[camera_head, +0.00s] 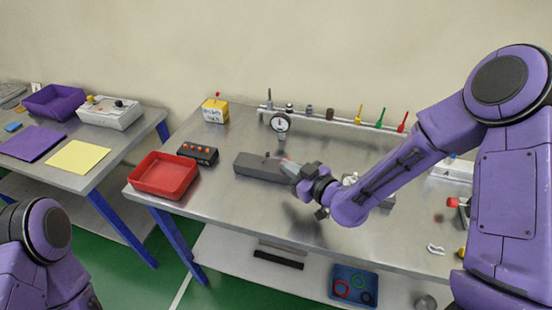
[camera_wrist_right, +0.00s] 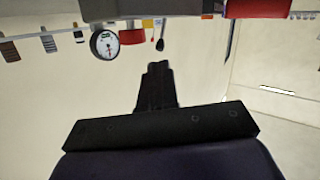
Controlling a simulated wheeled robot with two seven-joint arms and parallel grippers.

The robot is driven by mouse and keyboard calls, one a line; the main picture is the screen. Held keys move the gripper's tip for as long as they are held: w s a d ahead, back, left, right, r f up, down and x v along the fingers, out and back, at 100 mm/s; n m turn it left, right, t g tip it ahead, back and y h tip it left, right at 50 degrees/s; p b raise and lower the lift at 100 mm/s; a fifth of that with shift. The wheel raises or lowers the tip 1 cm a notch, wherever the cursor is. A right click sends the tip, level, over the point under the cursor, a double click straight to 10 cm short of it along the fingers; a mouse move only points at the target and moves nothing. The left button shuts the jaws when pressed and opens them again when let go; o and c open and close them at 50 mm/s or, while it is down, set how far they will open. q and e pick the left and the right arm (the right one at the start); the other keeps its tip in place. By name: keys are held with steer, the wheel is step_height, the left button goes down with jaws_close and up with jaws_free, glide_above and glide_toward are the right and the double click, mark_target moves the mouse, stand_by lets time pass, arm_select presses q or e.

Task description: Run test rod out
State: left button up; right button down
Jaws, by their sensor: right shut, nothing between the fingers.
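A long dark grey block-like unit (camera_head: 258,168) lies on the metal bench, left of my right gripper. I cannot make out a separate test rod; a pale and reddish part (camera_head: 288,164) shows at the block's right end, partly hidden by the gripper. My right gripper (camera_head: 296,171) is at that end, shut and empty.
A box with orange buttons (camera_head: 197,154) and a red tray (camera_head: 163,176) stand left of the block. A round gauge (camera_head: 280,123) and a rack of tools (camera_head: 335,118) stand behind. A yellow box (camera_head: 215,111) is at back left. Front bench is mostly clear.

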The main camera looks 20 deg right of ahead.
mark_target(269, 155)
steer(key=p+x, duration=0.1)
steer(key=x, duration=0.4)
steer(key=shift+w+a+p, duration=0.1)
steer(key=shift+w+p, duration=0.25)
